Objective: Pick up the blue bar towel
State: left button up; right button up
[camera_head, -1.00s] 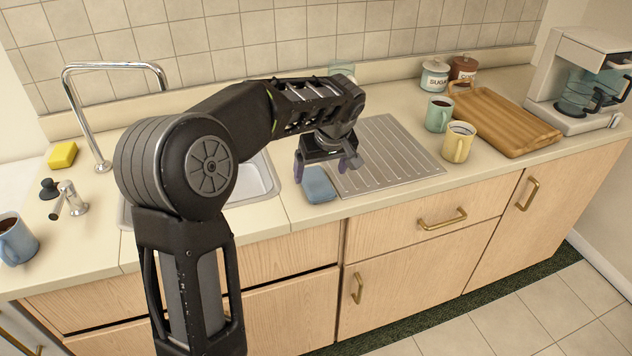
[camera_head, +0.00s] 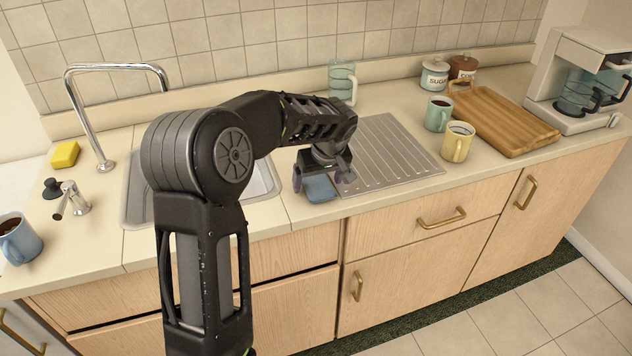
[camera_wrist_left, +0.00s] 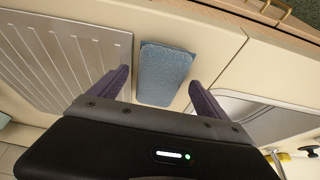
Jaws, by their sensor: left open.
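The blue bar towel (camera_head: 320,188) is a small folded pad lying on the counter, between the sink and the ribbed drainboard, near the counter's front edge. My left gripper (camera_head: 322,177) is open above it and hides part of it in the head view. In the left wrist view the towel (camera_wrist_left: 165,74) lies flat, seen between and beyond the two purple-grey fingertips (camera_wrist_left: 157,92). The fingers point down toward it, with one on each side, and hold nothing. Whether they touch the counter cannot be told. My right gripper is not in view.
The drainboard (camera_head: 385,150) lies right of the towel and the sink (camera_head: 262,182) left. A glass jug (camera_head: 342,82) stands behind. A green mug (camera_head: 438,114), a yellow mug (camera_head: 457,142) and a wooden tray (camera_head: 505,122) are farther right. A tall faucet (camera_head: 80,110) rises at left.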

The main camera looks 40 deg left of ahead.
aim_at(318, 183)
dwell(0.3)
pick_arm(q)
jog(key=c, duration=1.5)
jog(key=shift+o, duration=0.2)
notch_tip(318, 183, up, 10)
jog(key=b, duration=0.1)
